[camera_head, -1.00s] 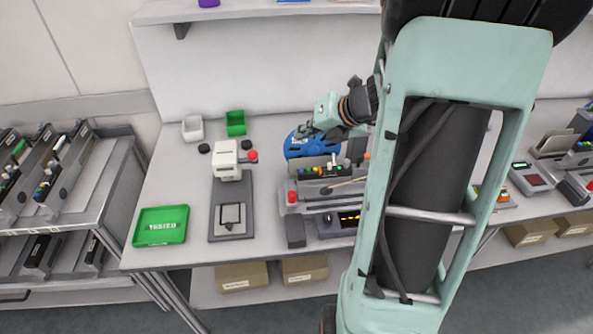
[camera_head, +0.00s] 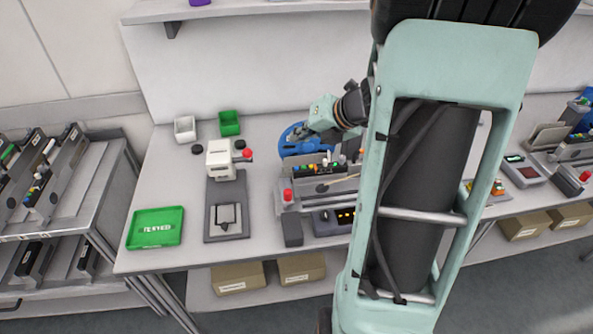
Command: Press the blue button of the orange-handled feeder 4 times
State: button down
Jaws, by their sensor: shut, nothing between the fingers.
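A feeder (camera_head: 318,187) with a blue reel (camera_head: 291,144) stands on the middle of the bench. Small coloured buttons show along its top, too small for me to single out a blue one. An orange handle cannot be clearly made out, and my arm hides the feeder's right end. My gripper (camera_head: 300,133) is shut and empty. It appears over or beside the blue reel, behind the row of buttons. Its fingertips are small and partly blend with the reel, so contact with anything cannot be told.
A red button (camera_head: 287,195) sits at the front left of the feeder. A white press (camera_head: 220,160) and a green tray (camera_head: 155,227) stand to the left. A trolley (camera_head: 98,190) with more feeders is at far left. My arm covers the right-hand middle.

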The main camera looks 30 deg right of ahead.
aim_at(299, 170)
jog(key=shift+f+b, duration=2.9)
jog(key=shift+f, duration=0.65)
jog(key=shift+f, duration=0.1)
jog(key=shift+f, duration=0.3)
jog(key=shift+f+b, duration=0.3)
jog(key=shift+b, duration=0.1)
jog(key=shift+r+p, duration=0.75)
jog(key=shift+p, duration=0.05)
notch_tip(299, 170, up, 5)
jog(key=p, duration=0.5)
jog(key=shift+r, duration=0.1)
